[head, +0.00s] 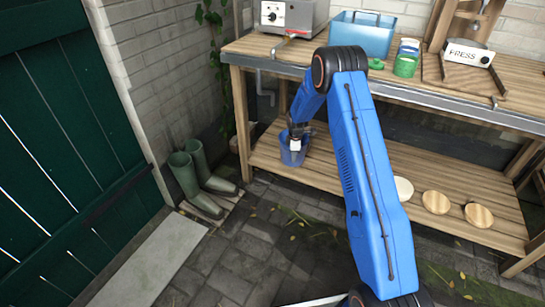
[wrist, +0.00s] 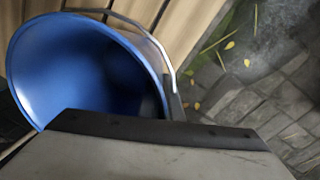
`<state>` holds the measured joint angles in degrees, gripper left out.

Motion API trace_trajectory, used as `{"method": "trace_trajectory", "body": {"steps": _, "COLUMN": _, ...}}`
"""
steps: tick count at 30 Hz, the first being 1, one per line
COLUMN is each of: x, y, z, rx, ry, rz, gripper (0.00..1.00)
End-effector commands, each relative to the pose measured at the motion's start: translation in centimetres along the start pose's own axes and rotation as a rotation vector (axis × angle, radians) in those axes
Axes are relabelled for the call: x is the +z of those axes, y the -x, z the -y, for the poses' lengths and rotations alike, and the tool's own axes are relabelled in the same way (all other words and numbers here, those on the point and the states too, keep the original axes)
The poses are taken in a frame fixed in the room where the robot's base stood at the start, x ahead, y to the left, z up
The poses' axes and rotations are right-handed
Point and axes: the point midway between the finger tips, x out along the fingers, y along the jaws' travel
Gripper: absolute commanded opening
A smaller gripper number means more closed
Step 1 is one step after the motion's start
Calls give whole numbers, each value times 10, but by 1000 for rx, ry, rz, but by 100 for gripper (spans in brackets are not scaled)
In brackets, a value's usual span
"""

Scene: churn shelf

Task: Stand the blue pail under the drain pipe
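The blue pail (head: 292,158) stands upright, as far as I can tell, at the left part of the wooden lower shelf. In the wrist view the pail (wrist: 75,65) shows its open, empty-looking mouth, with the metal bail handle (wrist: 160,48) along its right side. My gripper (head: 297,139) is down at the pail's rim. Its dark-edged finger crosses the near side of the pail in the wrist view. Whether the fingers are closed on the rim is hidden. A grey drain pipe (head: 262,88) hangs under the bench top, left of and behind the pail.
The bench top (head: 255,47) overhangs the lower shelf (head: 330,172). Wooden discs (head: 436,202) lie on the shelf at right. Green boots (head: 196,178) stand left.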

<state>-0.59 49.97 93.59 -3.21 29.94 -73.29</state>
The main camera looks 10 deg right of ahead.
Motion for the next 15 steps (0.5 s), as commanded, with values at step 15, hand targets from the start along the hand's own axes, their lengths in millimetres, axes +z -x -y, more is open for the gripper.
{"method": "trace_trajectory", "body": {"steps": 15, "x": -96, "y": -5, "z": -40, "rx": 1, "ry": 1, "rz": 0, "gripper": 0}}
